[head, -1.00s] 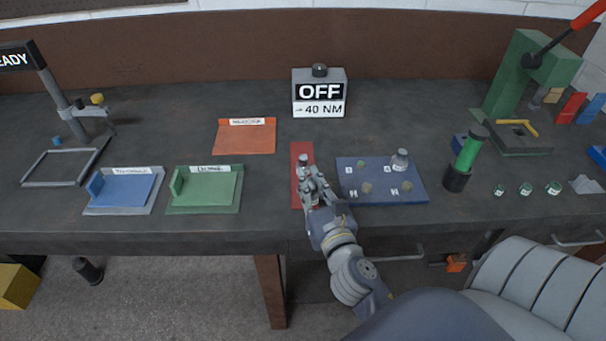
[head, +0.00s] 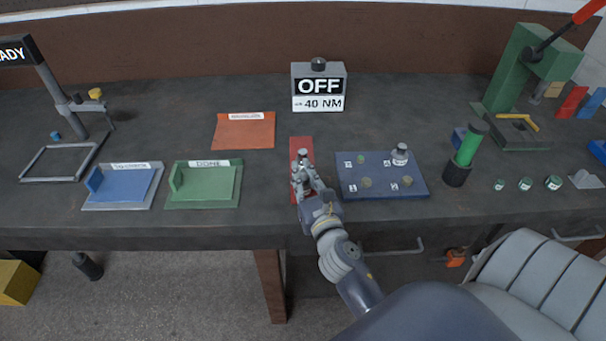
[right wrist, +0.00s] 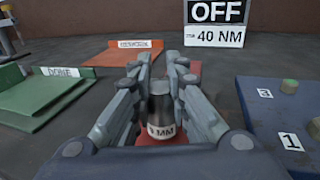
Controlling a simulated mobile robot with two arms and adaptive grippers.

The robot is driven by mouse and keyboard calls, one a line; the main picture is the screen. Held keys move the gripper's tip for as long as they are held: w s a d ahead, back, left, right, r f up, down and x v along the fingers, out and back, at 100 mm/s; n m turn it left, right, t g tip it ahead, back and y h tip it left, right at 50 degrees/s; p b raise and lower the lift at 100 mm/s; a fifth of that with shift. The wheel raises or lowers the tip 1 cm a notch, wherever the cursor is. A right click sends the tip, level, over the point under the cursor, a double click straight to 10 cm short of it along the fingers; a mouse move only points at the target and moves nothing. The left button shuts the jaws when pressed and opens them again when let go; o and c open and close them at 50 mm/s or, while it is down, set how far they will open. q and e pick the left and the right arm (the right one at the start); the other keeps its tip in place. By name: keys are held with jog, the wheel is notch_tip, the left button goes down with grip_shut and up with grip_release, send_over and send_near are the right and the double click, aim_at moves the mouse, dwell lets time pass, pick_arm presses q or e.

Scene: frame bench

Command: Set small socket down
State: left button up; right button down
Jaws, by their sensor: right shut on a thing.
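In the head view my right gripper (head: 302,172) is over the red mat (head: 301,143), and the fingers mostly hide the socket there. The mat also shows under and behind the socket in the right wrist view. Whether the socket's base touches the mat I cannot tell. My left gripper is not in view.
A blue socket board (head: 420,188) with numbered spots lies just right of the mat, with another socket (head: 400,154) standing on it. A green tray (head: 207,190) labelled DONE is to the left. The OFF / 40 NM box (head: 319,88) stands behind.

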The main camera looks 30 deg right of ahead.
jog(key=shift+f, duration=0.2)
jog(key=c, duration=1.5)
grip_release()
jog(key=shift+r, duration=0.15)
jog(key=shift+r, duration=0.2)
jog(key=shift+b+v, duration=2.1)
jog(key=shift+v, duration=3.95)
jog(key=shift+f, duration=0.1)
